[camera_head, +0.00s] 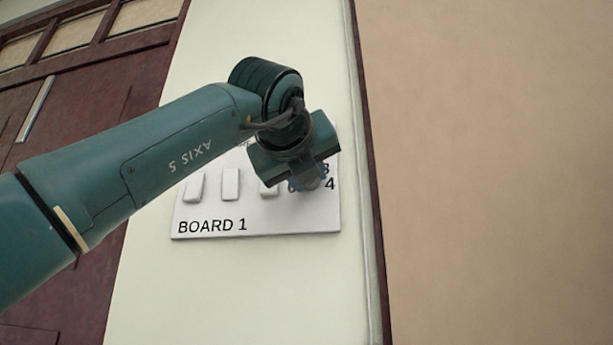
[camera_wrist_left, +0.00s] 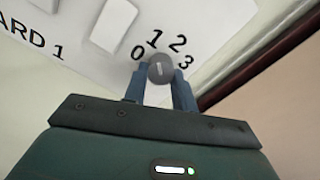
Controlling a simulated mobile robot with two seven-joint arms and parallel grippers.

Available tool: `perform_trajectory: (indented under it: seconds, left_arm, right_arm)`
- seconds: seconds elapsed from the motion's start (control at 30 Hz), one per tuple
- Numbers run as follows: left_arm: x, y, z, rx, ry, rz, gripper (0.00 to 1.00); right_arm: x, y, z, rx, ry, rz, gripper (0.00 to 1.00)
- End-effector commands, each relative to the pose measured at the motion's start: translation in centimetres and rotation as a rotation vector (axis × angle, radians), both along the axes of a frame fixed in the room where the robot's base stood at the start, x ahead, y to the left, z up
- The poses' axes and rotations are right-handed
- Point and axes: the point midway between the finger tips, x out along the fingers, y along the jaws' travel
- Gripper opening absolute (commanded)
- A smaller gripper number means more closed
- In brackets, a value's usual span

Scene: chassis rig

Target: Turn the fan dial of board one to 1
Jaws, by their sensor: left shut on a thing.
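Board one (camera_head: 255,222) is a white panel on the pale wall, marked "BOARD 1". It also shows in the left wrist view (camera_wrist_left: 78,40). The fan dial (camera_wrist_left: 161,68) is a small round grey knob with a short white line, ringed by the numbers 0, 1, 2 and 3 in that view. The line stands nearly upright, roughly toward 1; its exact setting is hard to tell. My left gripper (camera_wrist_left: 160,82) is shut on the dial, one blue finger at each side. In the head view my left gripper (camera_head: 309,184) covers the dial and part of the numbers.
Several white rocker switches (camera_head: 230,184) sit on the board left of the dial, one close to my gripper. A dark red panelled door or cabinet (camera_head: 150,75) is at the left. A dark vertical trim (camera_head: 370,180) and a bare tan wall (camera_head: 490,170) are at the right.

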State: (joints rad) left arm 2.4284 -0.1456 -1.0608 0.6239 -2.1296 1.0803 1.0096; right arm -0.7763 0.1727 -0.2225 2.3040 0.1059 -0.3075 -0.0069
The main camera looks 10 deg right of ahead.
Motion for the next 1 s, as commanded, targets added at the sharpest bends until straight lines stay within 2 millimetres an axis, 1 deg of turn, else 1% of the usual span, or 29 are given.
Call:
perform_trajectory:
  seconds: [0.2,0.63,0.67,0.9,1.0]
  left_arm:
    - [0.0,-0.04,-0.04,-0.041,0.017,0.0,0.04]
    - [0.0,-0.03,-0.02,-0.047,0.02,0.0,0.04]
    - [0.0,-0.03,-0.02,-0.047,0.02,0.0,0.28]
    - [0.0,-0.02,0.0,-0.046,0.019,0.0,0.48]
    - [0.0,-0.02,0.0,-0.047,0.018,0.0,0.49]
  right_arm:
    - [0.12,-0.04,0.46,0.001,-0.014,-0.001,0.0]
    - [0.0,-0.07,0.2,-0.001,-0.007,-0.001,0.0]
    - [0.0,-0.07,0.16,-0.002,-0.006,-0.001,0.0]
    - [-0.06,-0.07,-0.07,-0.002,-0.001,0.0,0.0]
    - [-0.07,-0.07,-0.09,-0.002,0.0,0.0,0.0]
